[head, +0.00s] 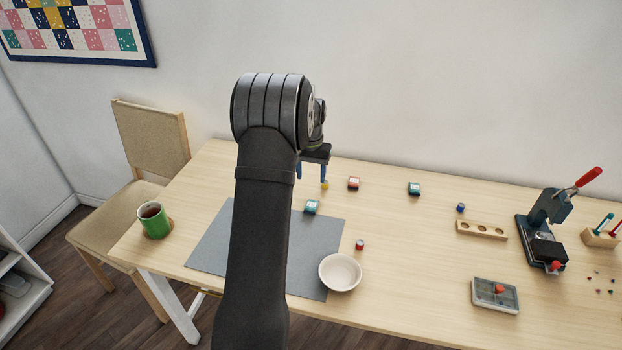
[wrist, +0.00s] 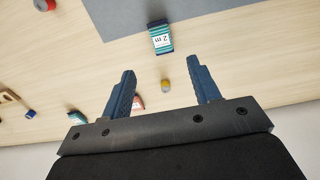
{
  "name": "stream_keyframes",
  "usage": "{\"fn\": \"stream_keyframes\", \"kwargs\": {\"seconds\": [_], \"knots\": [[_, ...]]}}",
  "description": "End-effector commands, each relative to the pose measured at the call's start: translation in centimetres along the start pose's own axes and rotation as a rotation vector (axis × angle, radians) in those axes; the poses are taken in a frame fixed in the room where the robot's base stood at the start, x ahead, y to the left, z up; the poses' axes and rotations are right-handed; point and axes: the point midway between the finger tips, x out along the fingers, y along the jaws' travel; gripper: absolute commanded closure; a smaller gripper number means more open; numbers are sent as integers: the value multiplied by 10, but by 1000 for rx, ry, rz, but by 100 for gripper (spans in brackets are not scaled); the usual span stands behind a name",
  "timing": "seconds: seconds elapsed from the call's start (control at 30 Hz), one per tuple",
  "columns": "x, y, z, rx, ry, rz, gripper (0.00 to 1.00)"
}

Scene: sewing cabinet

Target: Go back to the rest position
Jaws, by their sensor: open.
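My gripper (head: 312,172) is above the back part of the table (head: 420,260), just behind the grey mat (head: 210,240). In the wrist view my gripper (wrist: 161,66) has its two blue fingers spread wide apart, with nothing held between them. A small yellow spool-like thing (wrist: 165,86) shows between the fingers in the picture, and the same yellow thing (head: 324,184) is just below the gripper in the head view. A teal labelled packet (wrist: 160,38) lies beyond the fingertips. My arm hides part of the mat.
A red packet (head: 353,183), another teal packet (head: 414,189) and a red spool (head: 360,244) lie nearby. A white bowl (head: 340,272) overlaps the mat's corner. A green mug (head: 155,220) stands left. A wooden holder (head: 481,230), grey tray (head: 495,295) and press (head: 543,235) stand right.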

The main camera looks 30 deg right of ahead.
Motion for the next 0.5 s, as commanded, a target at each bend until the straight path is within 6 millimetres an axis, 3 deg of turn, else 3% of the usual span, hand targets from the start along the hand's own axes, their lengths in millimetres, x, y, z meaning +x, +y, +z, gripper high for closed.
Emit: {"fn": "stream_keyframes", "kwargs": {"seconds": [0.3, 0.5], "knots": [[4, 0, 0, 0, -1, 0, 44], [29, 0, 1, 0, -3, 0, 44]]}}
